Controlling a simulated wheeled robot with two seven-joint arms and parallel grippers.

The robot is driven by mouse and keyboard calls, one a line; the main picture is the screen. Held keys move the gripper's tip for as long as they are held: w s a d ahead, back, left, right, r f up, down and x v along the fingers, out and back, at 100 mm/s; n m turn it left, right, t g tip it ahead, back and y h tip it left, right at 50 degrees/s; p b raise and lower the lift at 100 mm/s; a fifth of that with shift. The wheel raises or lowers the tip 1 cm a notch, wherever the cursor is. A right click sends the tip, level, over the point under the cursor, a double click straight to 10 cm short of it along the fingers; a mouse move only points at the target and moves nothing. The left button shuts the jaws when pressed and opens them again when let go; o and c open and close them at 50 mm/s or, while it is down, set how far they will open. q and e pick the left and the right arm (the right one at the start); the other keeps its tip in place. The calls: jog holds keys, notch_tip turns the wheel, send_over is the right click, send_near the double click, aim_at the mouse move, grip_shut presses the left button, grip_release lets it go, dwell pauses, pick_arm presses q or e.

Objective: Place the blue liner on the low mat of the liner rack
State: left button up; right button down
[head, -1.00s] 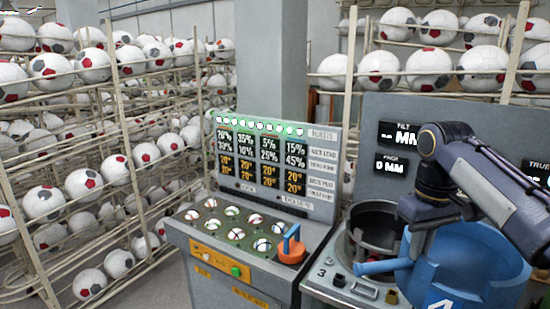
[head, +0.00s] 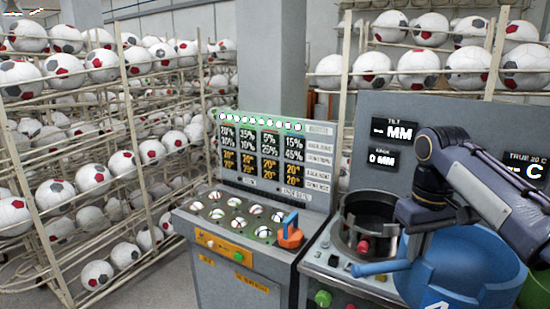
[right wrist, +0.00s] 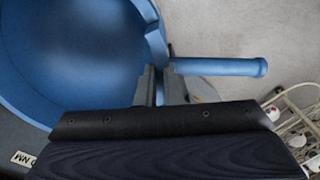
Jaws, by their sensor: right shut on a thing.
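The blue liner (head: 455,270) is a large round blue tub with a side handle (head: 380,267), at the lower right of the head view. My right gripper (head: 413,245) is shut on it near the base of the handle. In the right wrist view, the two jaws (right wrist: 163,86) pinch the liner beside its rim, and the liner's hollow inside (right wrist: 80,55) fills the upper left. The liner is held up in front of the press station, and its lower part is cut off by the frame. I cannot make out the rack's low mat. My left gripper is not in view.
A dark round press pot (head: 368,213) with a red knob stands just beyond the liner. A grey console (head: 240,225) with several small balls and an orange-blue handle is at centre. A green thing (head: 500,290) shows at the right edge. Ball shelves (head: 90,150) fill the left.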

jog(key=shift+w+a+f, duration=0.1)
jog(key=shift+w+f, duration=0.4)
jog(key=shift+f, duration=0.05)
jog(key=s+a+f+m, duration=0.1)
jog(key=a+f, duration=0.2)
jog(key=f, duration=1.3)
jog(key=s+a+f+m, duration=0.1)
jog(key=a+f, duration=0.3)
jog(key=f, duration=1.2)
jog(key=shift+s+f+m, duration=0.3)
jog(key=shift+s+f, duration=0.05)
jog(key=shift+s, duration=0.15)
jog(key=shift+a+r, duration=0.1)
jog(key=shift+a, duration=0.1)
